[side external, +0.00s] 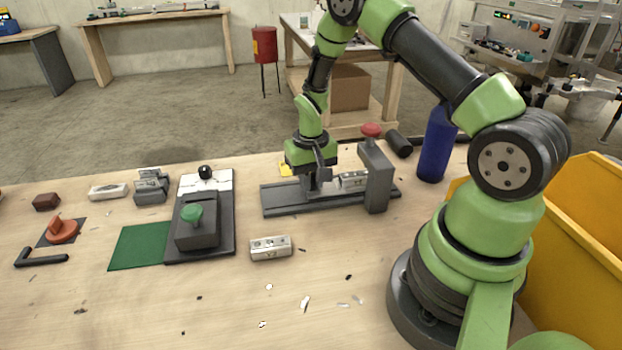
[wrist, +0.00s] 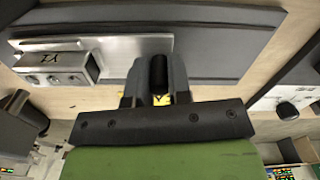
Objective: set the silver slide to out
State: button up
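The silver slide (wrist: 120,52) is a flat plate on a dark grey rail base (side external: 280,199); in the wrist view the base (wrist: 225,38) runs across the top. A dark upright handle (wrist: 158,72) stands at the plate's end. My gripper (side external: 318,180) is low over the middle of the base. In the wrist view my gripper (wrist: 159,75) has one finger on each side of the handle, close against it, and appears shut on it. In the side view my fingers hide the handle and part of the slide.
A grey post with a red knob (side external: 376,175) stands at the base's right end. A blue bottle (side external: 436,145) stands behind right. A labelled block (side external: 271,248) and a green-knobbed fixture (side external: 197,228) are in front and left.

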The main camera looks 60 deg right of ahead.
aim_at(266, 198)
grip_shut()
jog(key=w+a, duration=0.7)
jog(key=o, duration=0.7)
grip_release()
jog(key=shift+r, duration=0.1)
notch_tip(266, 198, up, 10)
jog(key=shift+f, duration=0.1)
